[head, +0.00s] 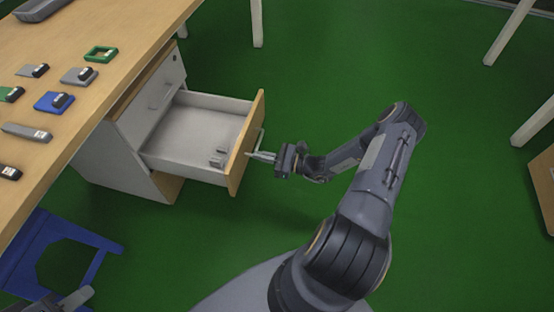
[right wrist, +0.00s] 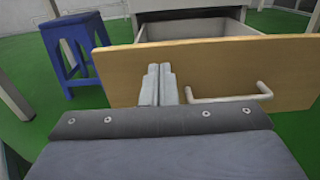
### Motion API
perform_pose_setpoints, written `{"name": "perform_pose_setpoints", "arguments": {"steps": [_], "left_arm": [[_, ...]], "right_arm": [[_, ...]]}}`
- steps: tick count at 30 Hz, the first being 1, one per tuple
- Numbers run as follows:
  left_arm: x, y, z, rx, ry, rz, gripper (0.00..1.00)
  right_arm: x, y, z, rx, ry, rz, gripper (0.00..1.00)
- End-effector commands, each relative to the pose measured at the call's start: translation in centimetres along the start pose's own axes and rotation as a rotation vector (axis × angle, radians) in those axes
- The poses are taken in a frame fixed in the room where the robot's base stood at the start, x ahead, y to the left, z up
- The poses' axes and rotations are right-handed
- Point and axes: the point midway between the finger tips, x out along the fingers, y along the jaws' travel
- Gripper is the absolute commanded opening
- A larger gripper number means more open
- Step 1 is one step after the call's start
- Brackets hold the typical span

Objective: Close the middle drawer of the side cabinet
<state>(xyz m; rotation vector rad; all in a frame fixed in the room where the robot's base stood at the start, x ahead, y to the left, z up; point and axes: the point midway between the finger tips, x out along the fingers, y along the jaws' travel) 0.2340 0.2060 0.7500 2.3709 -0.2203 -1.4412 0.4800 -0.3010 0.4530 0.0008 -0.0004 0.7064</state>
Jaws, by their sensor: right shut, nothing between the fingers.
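The side cabinet (head: 128,160) is white and stands under the wooden table. Its middle drawer (head: 195,128) is pulled far out, with a wooden front panel (head: 248,150) and a metal bar handle. The panel fills much of the right wrist view (right wrist: 225,65), with the handle (right wrist: 228,97) right of my fingers. My right gripper (head: 252,155) is shut and empty, its fingertips at the outer face of the panel beside the handle. Whether they touch it I cannot tell. Part of my left gripper (head: 76,298) shows at the lower left edge; its fingers are unclear.
A blue stool (head: 50,255) stands left of the cabinet. The wooden table (head: 60,130) above holds several small items. The green floor right of the drawer is clear around my right arm.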

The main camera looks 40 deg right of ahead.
Motion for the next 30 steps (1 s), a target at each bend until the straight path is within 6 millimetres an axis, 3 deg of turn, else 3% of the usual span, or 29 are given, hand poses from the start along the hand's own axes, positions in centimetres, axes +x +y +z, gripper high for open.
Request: {"name": "perform_pose_setpoints", "arguments": {"steps": [3, 9, 30], "left_arm": [[0.5, -0.2, 0.2, 0.0, 0.0, 0.0, 0.36], [0.7, -0.3, 0.4, 0.0, 0.0, 0.0, 0.36], [0.8, -0.3, 0.4, 0.0, 0.0, 0.0, 0.36]], "right_arm": [[2.2, 0.1, -0.1, -0.001, -0.001, 0.003, 0.0], [4.3, 0.0, -0.1, 0.0, 0.0, 0.001, 0.0], [5.4, 0.0, 0.0, -0.001, 0.0, 0.001, 0.0]]}}
